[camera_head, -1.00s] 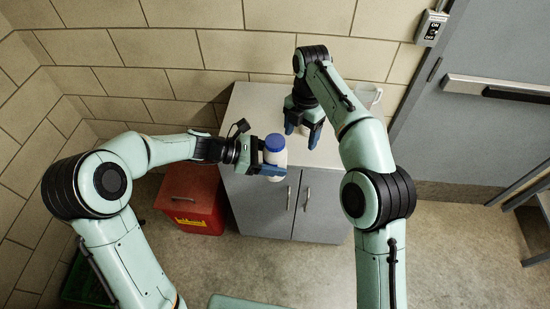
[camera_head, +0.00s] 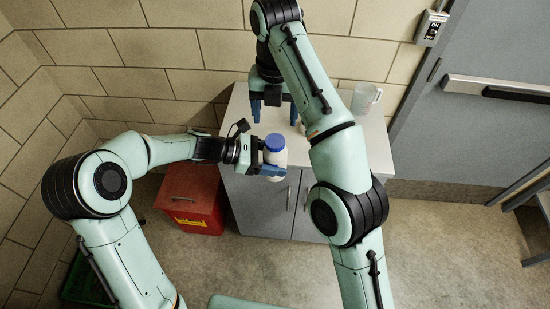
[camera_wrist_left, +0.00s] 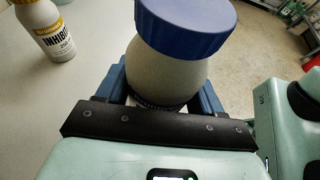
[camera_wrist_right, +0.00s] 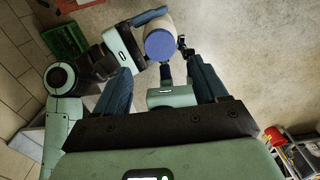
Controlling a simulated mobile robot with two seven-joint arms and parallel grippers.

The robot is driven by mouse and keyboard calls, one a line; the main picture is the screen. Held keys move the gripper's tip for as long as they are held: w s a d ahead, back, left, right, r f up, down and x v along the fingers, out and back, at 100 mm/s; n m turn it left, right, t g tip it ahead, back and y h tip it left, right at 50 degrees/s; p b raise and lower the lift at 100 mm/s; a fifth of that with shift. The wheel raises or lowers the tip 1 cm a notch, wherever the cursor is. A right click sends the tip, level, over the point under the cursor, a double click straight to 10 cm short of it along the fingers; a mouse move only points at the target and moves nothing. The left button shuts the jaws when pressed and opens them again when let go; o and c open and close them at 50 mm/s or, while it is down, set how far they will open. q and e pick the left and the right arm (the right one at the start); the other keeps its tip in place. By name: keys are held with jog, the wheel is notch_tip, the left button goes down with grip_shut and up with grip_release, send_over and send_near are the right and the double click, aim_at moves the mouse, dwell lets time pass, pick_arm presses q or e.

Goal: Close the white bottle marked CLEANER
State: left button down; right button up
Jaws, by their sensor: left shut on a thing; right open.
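A white bottle (camera_head: 275,157) with a wide blue cap (camera_head: 275,142) on its top is held at the cabinet's front edge. My left gripper (camera_head: 272,168) is shut on its body. The left wrist view shows the bottle (camera_wrist_left: 165,70) between the fingers, with the blue cap (camera_wrist_left: 187,27) over its mouth. No CLEANER marking is readable. My right gripper (camera_head: 272,118) is open and empty, behind the bottle in the head view. In the right wrist view the blue cap (camera_wrist_right: 160,44) lies beyond the open fingers (camera_wrist_right: 163,85), apart from them.
A white bottle with a yellow label reading INHIBI… (camera_wrist_left: 55,30) stands on the worktop. A clear jug (camera_head: 366,98) stands at the worktop's right. A red bin (camera_head: 192,197) is left of the grey cabinet (camera_head: 262,205). The worktop's front right is hidden by my right arm.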

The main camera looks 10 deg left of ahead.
aim_at(275, 140)
jog(key=shift+f, duration=3.85)
jog(key=c, duration=1.1)
